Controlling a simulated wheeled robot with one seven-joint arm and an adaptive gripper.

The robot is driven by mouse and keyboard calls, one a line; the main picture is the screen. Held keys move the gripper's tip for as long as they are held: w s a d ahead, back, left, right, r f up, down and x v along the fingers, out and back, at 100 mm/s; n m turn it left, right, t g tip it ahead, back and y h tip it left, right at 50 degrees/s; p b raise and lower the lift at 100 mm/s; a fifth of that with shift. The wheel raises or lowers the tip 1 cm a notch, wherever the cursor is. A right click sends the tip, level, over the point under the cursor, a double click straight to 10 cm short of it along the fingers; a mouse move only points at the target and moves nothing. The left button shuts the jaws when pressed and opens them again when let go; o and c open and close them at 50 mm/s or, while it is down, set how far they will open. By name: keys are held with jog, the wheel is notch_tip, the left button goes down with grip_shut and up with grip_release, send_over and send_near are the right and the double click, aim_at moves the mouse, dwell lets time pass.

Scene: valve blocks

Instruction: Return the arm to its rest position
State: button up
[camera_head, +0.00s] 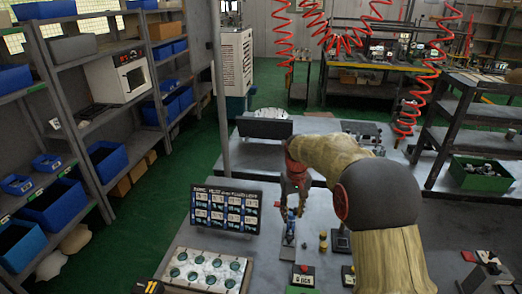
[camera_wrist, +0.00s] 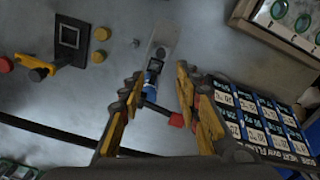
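My arm reaches over the grey workbench (camera_head: 265,255). My gripper (camera_head: 290,212) points down above it, over a small blue and silver valve piece (camera_head: 290,235). In the wrist view my gripper (camera_wrist: 159,72) is open, its yellow and grey fingers apart on either side of the view of the valve piece (camera_wrist: 153,78). The piece stands on a pale plate (camera_wrist: 163,40), and a red-tipped bar (camera_wrist: 176,119) extends from it. I see nothing held between the fingers. Whether the fingertips reach down to the piece's height is unclear.
A dark picture board (camera_head: 225,210) stands left of the gripper, with a tray of round green pieces (camera_head: 205,270) before it. Yellow knobs (camera_head: 322,242), a black square fixture (camera_wrist: 69,37) and a red button box (camera_head: 303,274) are nearby. Red coiled hoses (camera_head: 283,45) hang behind.

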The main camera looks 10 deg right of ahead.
jog(key=s+r+t, duration=0.2)
jog(key=s+r, duration=0.3)
jog(key=s, duration=0.7)
jog(key=s+a+r+t, duration=0.1)
jog(key=s+r, duration=0.4)
jog(key=s, duration=0.7)
jog(key=s+a+r+t, duration=0.1)
jog(key=s+r, duration=0.4)
jog(key=s, duration=0.7)
jog(key=shift+r+m+t, duration=0.2)
jog(key=shift+m+t, duration=0.2)
jog(key=shift+t, duration=0.4)
